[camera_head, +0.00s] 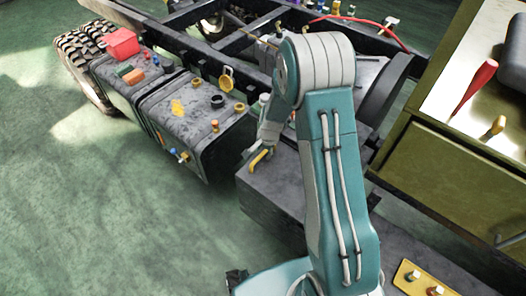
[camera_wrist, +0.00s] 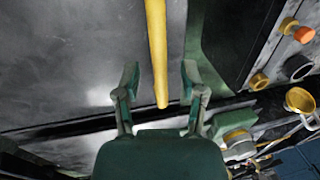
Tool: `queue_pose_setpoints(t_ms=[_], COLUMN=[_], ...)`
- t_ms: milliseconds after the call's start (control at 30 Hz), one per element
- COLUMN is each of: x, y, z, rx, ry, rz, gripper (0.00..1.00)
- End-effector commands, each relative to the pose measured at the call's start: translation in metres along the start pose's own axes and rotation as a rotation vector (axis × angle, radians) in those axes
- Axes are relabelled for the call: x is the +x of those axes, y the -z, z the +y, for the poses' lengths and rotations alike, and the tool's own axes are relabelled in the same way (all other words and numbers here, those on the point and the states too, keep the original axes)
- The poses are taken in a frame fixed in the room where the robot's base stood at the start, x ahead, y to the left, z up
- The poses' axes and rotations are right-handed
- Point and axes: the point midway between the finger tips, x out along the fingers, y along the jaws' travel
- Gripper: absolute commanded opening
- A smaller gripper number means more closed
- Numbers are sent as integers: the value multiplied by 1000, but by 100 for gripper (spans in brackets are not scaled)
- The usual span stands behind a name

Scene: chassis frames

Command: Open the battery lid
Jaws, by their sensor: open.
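The battery box is a dark grey box in the middle of the head view, and its flat top, which looks like the battery lid (camera_head: 277,186), faces up. A yellow handle (camera_head: 259,158) shows at its left edge. In the wrist view the same yellow handle (camera_wrist: 157,45) runs down from the top edge over the grey lid surface (camera_wrist: 60,60). My gripper (camera_wrist: 161,75) is open, with one finger on each side of the handle and a gap to both. Whether the handle is level with the fingertips is unclear. My arm hides part of the lid in the head view.
A black tank (camera_head: 197,130) with caps and small parts on top stands left of the battery box. A green cabinet (camera_head: 450,150) with a red-handled tool (camera_head: 474,82) stands at right. The chassis frame (camera_head: 200,48) runs behind. Green floor (camera_head: 90,220) is free at left.

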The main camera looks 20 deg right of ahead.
Motion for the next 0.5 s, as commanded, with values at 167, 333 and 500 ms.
queue_pose_setpoints(t_ms=[167,333,500], x=[7,7,6], y=[0,0,0], z=[0,0,0], rx=[-2,-1,-1], ry=[1,1,1], rz=[2,2,1], gripper=[53,53,0])
